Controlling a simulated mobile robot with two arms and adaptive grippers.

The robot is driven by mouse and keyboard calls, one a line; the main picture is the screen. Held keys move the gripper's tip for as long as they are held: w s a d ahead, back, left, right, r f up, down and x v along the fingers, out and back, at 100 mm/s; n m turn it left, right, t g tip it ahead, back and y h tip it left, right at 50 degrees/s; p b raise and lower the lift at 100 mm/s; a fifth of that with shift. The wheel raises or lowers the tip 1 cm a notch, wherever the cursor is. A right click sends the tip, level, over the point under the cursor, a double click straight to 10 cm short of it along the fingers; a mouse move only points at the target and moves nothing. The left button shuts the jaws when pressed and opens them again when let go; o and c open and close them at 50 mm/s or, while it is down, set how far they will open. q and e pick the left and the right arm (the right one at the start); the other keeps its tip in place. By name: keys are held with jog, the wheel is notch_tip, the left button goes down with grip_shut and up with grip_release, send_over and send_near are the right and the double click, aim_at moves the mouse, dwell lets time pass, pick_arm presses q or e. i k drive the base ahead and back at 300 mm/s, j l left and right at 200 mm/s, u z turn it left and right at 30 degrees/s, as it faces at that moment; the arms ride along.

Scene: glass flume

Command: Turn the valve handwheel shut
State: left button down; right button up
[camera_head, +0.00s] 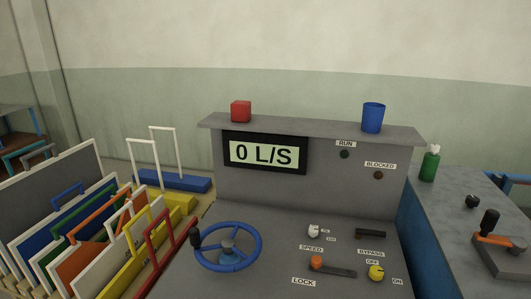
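The valve handwheel (258,250) is a blue spoked wheel with a grey-blue hub and a dark knob handle (195,239) on its left rim. It lies on the sloped grey top of the control console (285,205), at the front left. The console's display (265,153) reads "0 L/S". Neither of my grippers is in view, and nothing touches the wheel.
A red cube (241,111) and a blue cup (373,117) stand on the console shelf. Coloured framed panels (70,240) crowd the left. A grey bench (455,210) at right holds a green bottle (429,165) and a crank (489,224). Speed, bypass and lock controls sit right of the wheel.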

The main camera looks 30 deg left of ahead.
aim_at(228, 244)
jog(key=u, duration=1.55)
